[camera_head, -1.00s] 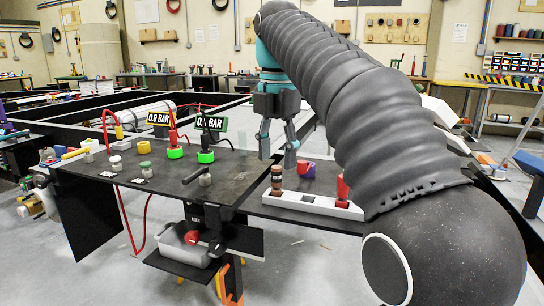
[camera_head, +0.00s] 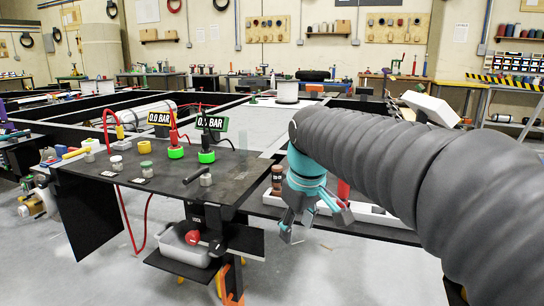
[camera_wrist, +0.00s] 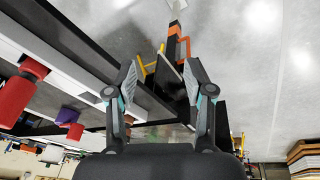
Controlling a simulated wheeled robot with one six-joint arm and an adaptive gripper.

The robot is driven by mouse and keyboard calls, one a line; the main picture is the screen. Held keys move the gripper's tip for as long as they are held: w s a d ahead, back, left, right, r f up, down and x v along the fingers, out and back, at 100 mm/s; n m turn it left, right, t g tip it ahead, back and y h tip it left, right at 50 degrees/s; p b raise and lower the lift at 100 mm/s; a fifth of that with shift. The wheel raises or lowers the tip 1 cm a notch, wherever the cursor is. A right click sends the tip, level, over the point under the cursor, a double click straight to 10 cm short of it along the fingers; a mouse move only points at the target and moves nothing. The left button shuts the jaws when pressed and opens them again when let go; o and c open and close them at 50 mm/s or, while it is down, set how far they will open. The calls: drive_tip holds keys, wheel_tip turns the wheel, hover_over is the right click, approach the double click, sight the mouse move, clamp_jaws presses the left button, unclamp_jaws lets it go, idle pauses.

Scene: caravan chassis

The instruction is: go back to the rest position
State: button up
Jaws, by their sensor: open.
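My arm reaches in from the right and hides part of the rack. A brown cylinder (camera_head: 277,180) stands at the rack's left end, and a red object (camera_head: 343,190) shows behind my gripper.
Two gauges, the left one (camera_head: 158,118) reading about 0.0 BAR, stand by green-ringed fittings (camera_head: 206,156). A grey bin (camera_head: 183,243) with a red item (camera_head: 192,237) sits on a lower shelf. A red hose (camera_head: 127,222) hangs at the table's front. Floor (camera_head: 330,270) in front is clear.

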drive_tip(key=s+d+f+m+t, duration=0.1)
drive_tip(key=s+d+f+m, duration=0.3)
drive_tip(key=s, duration=0.5)
drive_tip(key=s+d+f+m+t, duration=0.1)
drive_tip(key=s+d+f+m, duration=0.3)
drive_tip(key=s, duration=0.6)
drive_tip(key=shift+s+d+f+h, duration=0.35)
drive_tip(key=shift+d+f, duration=0.6)
drive_tip(key=shift+d, duration=0.35)
